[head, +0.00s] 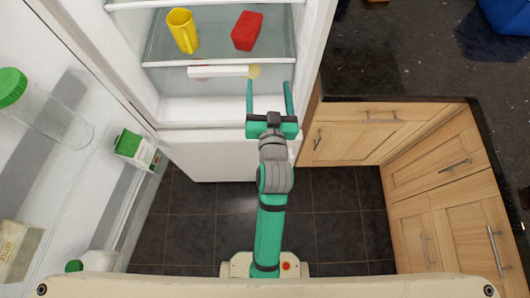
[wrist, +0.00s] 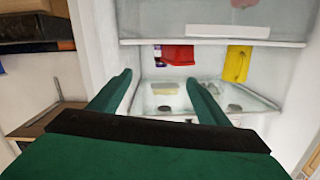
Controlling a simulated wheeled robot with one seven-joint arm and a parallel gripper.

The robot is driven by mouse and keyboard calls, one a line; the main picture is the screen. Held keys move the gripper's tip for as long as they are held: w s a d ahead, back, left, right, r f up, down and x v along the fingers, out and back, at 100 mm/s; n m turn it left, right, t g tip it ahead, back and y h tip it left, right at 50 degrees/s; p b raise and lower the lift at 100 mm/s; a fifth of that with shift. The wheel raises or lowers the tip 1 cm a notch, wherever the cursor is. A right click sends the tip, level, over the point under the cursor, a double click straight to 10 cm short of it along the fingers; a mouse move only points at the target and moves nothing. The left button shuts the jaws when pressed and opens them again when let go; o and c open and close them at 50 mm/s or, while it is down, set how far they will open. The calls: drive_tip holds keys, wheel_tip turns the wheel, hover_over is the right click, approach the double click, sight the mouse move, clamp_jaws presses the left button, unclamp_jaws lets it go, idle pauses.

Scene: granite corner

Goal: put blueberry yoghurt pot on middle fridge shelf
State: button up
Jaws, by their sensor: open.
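My gripper (head: 268,88) is open and empty in front of the open fridge, its fingers pointing into it; its two fingers also show in the wrist view (wrist: 160,80). The fridge (head: 225,140) has glass shelves. A yellow jug-like thing (head: 183,31) and a red block-like thing (head: 247,31) stand on one shelf (head: 215,64). The wrist view seems upside down; a small dark-blue and white item (wrist: 157,58) beside the red thing may be the blueberry yoghurt pot, but I cannot tell. I see no clear pot in the head view.
The open fridge door at left holds a green-capped bottle (head: 40,105), a green and white carton (head: 135,149) and other items. Wooden cabinets (head: 400,160) with a dark worktop (head: 400,60) stand at right. The tiled floor between is clear.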

drive_tip(key=s+f+g+h, duration=0.1)
drive_tip(key=s+f, duration=0.4)
drive_tip(key=s, duration=0.3)
drive_tip(key=s+f, duration=0.5)
drive_tip(key=s, duration=0.3)
drive_tip(key=s+n, duration=0.1)
drive_tip(key=s, duration=1.5)
drive_tip(key=shift+s+a+f+g, duration=0.3)
drive_tip(key=shift+a, duration=0.15)
